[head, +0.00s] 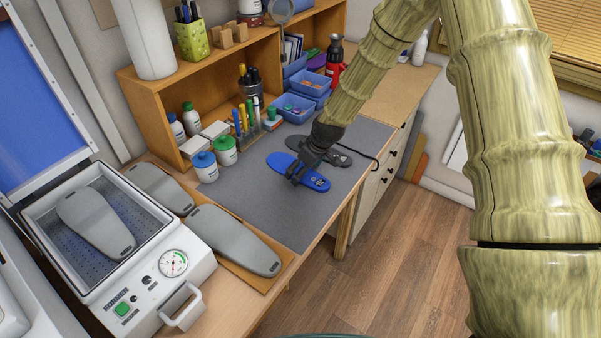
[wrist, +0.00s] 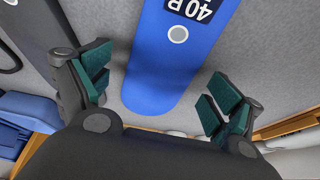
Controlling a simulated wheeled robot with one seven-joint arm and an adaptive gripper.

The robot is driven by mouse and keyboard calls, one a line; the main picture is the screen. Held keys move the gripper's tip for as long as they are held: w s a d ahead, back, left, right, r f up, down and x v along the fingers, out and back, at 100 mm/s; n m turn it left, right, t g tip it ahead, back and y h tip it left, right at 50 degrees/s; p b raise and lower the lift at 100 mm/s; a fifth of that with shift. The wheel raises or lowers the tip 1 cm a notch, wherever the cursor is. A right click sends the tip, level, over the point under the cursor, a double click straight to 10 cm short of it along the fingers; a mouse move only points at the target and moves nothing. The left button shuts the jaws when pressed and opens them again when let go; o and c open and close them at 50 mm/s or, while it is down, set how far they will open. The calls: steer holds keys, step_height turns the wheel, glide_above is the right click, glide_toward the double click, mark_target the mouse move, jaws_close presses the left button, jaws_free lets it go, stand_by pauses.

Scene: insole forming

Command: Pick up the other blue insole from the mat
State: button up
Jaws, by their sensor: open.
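A blue insole (head: 314,181) lies flat on the grey mat (head: 237,197). In the wrist view the blue insole (wrist: 168,70) shows a dark label reading "40 R" and a pale round spot. My gripper (head: 297,178) is over the insole in the head view and hides part of it. In the wrist view my gripper (wrist: 158,92) is open, with its green pads apart on either side of the insole's rounded end. I see nothing between the pads but the insole below; contact cannot be told.
A dark grey insole (head: 340,156) lies beside the blue one. A forming press (head: 188,271) with a grey form (head: 95,220) in its tray stands at the left, and grey forms (head: 233,240) lie beside it. Bottles, pens and blue bins (head: 294,107) line the mat's back.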

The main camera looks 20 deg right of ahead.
steer(key=shift+f, duration=0.25)
stand_by(0.5)
steer(key=shift+s, duration=0.15)
steer(key=c, duration=0.9)
